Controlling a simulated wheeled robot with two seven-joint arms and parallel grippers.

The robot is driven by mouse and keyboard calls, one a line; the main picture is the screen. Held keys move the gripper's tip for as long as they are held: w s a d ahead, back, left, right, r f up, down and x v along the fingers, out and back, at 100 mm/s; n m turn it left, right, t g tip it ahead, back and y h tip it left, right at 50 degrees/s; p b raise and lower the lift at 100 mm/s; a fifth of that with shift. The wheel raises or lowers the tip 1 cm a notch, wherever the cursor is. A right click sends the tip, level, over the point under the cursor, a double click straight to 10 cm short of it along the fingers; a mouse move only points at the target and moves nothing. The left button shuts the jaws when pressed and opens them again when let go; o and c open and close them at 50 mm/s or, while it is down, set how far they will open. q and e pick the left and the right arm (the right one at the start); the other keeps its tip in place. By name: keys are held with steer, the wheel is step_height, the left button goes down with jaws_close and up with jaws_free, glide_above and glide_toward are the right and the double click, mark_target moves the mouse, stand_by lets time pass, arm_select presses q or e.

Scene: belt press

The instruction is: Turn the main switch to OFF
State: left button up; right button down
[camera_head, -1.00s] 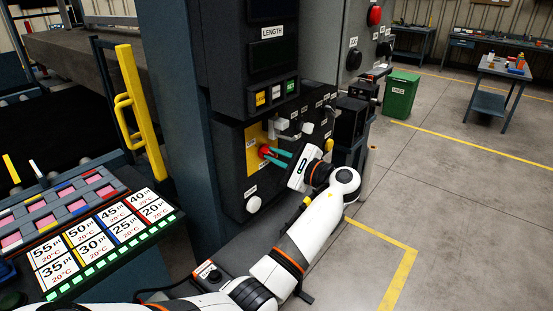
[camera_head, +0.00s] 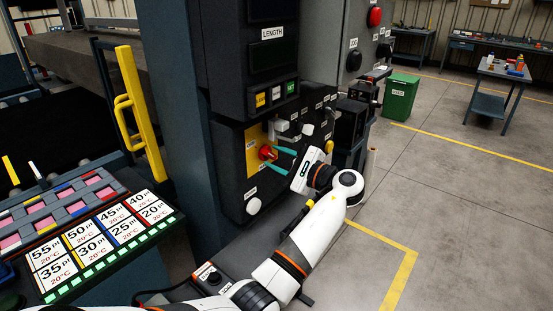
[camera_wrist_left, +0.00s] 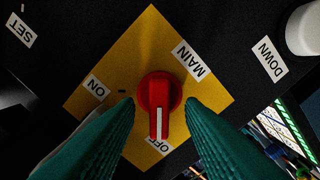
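The main switch is a red rotary knob (camera_head: 267,152) on a yellow plate (camera_head: 252,158) on the dark control panel. In the left wrist view the red knob (camera_wrist_left: 158,92) has a white mark that points down in the picture at the partly covered OFF label (camera_wrist_left: 163,146). The ON label (camera_wrist_left: 96,88) is to its left and the MAIN label (camera_wrist_left: 190,61) above right. My left gripper (camera_head: 275,159) is open in front of the knob, its teal fingers spread to either side with gaps between them and the knob. My right gripper is not in view.
A white knob (camera_head: 253,206) sits low on the panel, and grey and white controls (camera_head: 282,127) stick out just above the switch. A yellow post (camera_head: 139,110) and a panel of number cards (camera_head: 103,237) stand at left. Open floor lies to the right.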

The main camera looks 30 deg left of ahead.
arm_select(q)
steer(key=d+b, duration=0.3)
steer(key=d, duration=0.8)
steer(key=shift+s+d+b, duration=0.2)
steer(key=shift+s+b, duration=0.15)
steer(key=shift+s, duration=0.05)
